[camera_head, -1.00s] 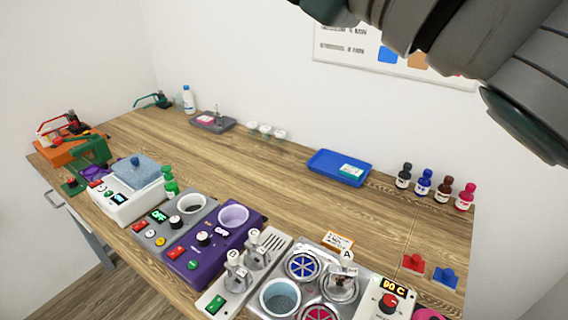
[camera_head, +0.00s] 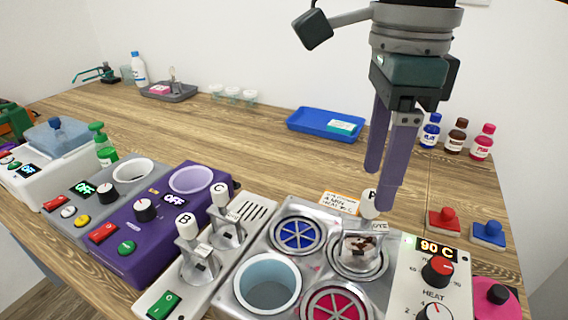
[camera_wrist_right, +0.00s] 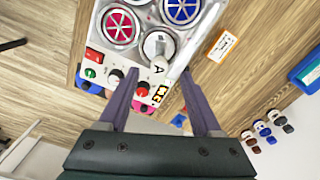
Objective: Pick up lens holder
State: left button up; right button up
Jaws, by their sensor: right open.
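Lens holder A (camera_head: 362,246) has a white knob lettered A and a clear frame. It stands over a round well at the right of the grey metal dye station (camera_head: 238,292), and also shows in the right wrist view (camera_wrist_right: 160,48). Holders B (camera_head: 199,259) and C (camera_head: 227,229) stand on a white rack left of the station. My right gripper (camera_head: 383,186) points down, open and empty, its purple fingers just above holder A; one finger partly covers the knob. In the wrist view the holder lies ahead between the fingers (camera_wrist_right: 154,80). My left gripper is not in view.
A heater panel reading 90 C (camera_head: 436,250) adjoins the station's right. Red (camera_head: 444,219) and blue (camera_head: 488,233) pieces lie beyond it. A blue tray (camera_head: 310,121) and dye bottles (camera_head: 455,137) stand behind. A purple unit (camera_head: 160,225) stands left. The table's middle is clear.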

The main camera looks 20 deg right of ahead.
aim_at(373, 195)
notch_tip(373, 195, down, 7)
jog(key=shift+r+p, duration=0.1)
jog(key=shift+p, duration=0.55)
grip_shut()
dwell(1.0)
